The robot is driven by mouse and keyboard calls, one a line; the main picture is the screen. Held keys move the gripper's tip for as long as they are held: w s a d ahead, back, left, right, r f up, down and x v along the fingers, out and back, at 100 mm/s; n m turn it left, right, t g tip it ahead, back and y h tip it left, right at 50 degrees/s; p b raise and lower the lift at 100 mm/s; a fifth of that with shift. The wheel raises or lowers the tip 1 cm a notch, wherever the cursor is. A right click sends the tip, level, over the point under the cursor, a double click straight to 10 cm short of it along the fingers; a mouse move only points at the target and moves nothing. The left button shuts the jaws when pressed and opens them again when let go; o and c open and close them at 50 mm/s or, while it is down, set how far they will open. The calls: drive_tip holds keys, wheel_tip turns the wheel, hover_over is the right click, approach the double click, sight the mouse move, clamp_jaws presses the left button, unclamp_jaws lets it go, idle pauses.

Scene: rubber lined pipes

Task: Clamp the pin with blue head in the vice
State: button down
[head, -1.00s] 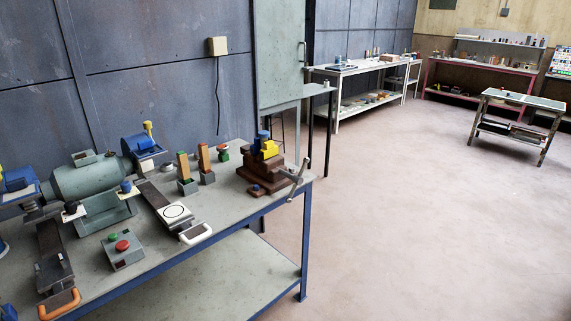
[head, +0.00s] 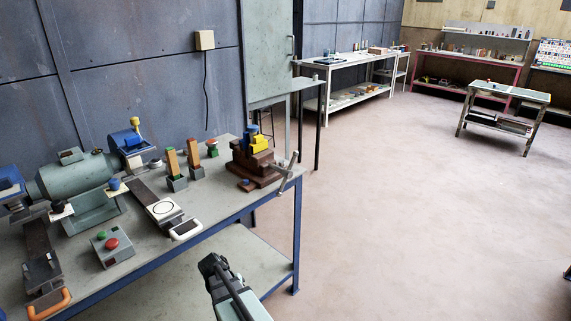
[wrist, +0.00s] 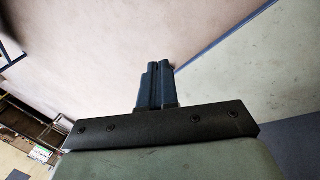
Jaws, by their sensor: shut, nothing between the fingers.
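A dark brown vice (head: 262,172) stands at the bench's right end, with a grey handle (head: 288,160) on its right side. A yellow piece (head: 259,143) and a blue-topped piece (head: 250,130) sit at its top; I cannot tell whether the jaws hold them. A small blue-topped piece (head: 246,183) lies at the vice's front foot. I cannot tell which blue piece is the pin's head. My gripper (head: 208,264) is in front of the bench, low and apart from the vice. In the wrist view its fingers (wrist: 155,84) are together and empty.
The bench (head: 145,238) also carries a grinder (head: 75,178), a button box (head: 113,246), two upright orange-brown pieces in grey holders (head: 175,172) and a white-handled tool (head: 165,209). A lower shelf (head: 235,255) lies below.

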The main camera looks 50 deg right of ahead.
drive_tip(key=w+d+r+m+t+h, duration=0.1)
drive_tip(key=w+d+r+m+h, duration=0.2)
drive_tip(key=d+r, duration=0.65)
drive_tip(key=w+d+r+m+h, duration=0.1)
drive_tip(key=w+d+r+m, duration=0.2)
drive_tip(key=w+d+r, duration=0.7)
drive_tip(key=m+g+h, duration=0.2)
drive_tip(key=m+h, duration=0.1)
drive_tip(key=m, duration=0.2)
approach(286, 170)
wheel_tip(286, 170, up, 7)
drive_tip(key=a, duration=0.3)
drive_tip(key=x, duration=0.9)
drive_tip(key=w+x, duration=0.1)
drive_tip(key=x, duration=0.3)
drive_tip(key=shift+d+f, duration=0.2)
drive_tip(key=shift+d, duration=0.1)
drive_tip(key=shift+d+y, duration=0.25)
drive_tip(key=shift+y, duration=0.15)
